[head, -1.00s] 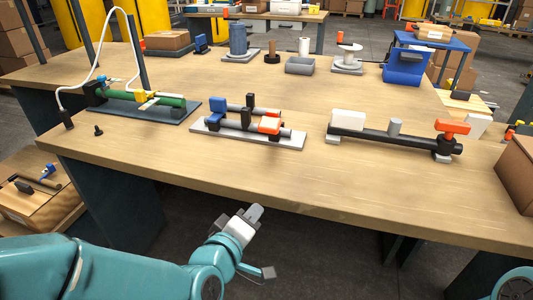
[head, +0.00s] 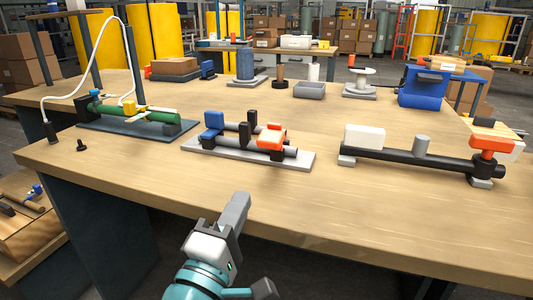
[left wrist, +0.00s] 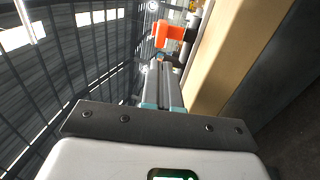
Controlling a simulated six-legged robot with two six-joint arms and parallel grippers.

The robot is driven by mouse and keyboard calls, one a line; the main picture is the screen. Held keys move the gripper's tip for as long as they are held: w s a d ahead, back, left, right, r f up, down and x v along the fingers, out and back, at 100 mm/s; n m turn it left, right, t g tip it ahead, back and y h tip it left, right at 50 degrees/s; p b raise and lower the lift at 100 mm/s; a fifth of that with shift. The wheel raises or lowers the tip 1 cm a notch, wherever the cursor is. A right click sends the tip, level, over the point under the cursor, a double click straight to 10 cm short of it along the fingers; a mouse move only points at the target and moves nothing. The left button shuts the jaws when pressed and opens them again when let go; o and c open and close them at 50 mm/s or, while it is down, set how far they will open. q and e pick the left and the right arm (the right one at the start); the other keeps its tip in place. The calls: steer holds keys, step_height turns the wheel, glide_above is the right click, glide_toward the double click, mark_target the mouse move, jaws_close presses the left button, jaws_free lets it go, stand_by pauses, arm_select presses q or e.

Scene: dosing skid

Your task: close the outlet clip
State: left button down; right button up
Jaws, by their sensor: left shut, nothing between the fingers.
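My left gripper (head: 236,206) is shut and empty, in front of the table's front edge in the head view. It also shows in the left wrist view (left wrist: 164,72), fingers together. Beyond it on the table, the middle fixture has a grey pipe on a light plate (head: 200,148), with a blue clip (head: 213,121) at left, black uprights and an orange clip (head: 271,138) at right. No label tells which is the outlet clip. The left wrist view shows an orange block (left wrist: 168,32) beyond the fingertips, not touching them. My right gripper is out of view.
A green pipe fixture (head: 145,111) with a white hose stands at left. A black pipe fixture (head: 430,156) with an orange handle (head: 491,143) stands at right. The front strip of the table (head: 340,205) is bare.

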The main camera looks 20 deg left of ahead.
arm_select(q)
steer(key=p, duration=1)
glide_toward(271, 137)
steer(key=x, duration=0.5)
steer(key=shift+w+f+b, duration=0.1)
steer(key=shift+f+b, duration=0.1)
steer(key=shift+b, duration=0.1)
steer(key=shift+w+r+g+p, duration=0.1)
steer(key=shift+r+g+p, duration=0.25)
steer(key=shift+p, duration=0.4)
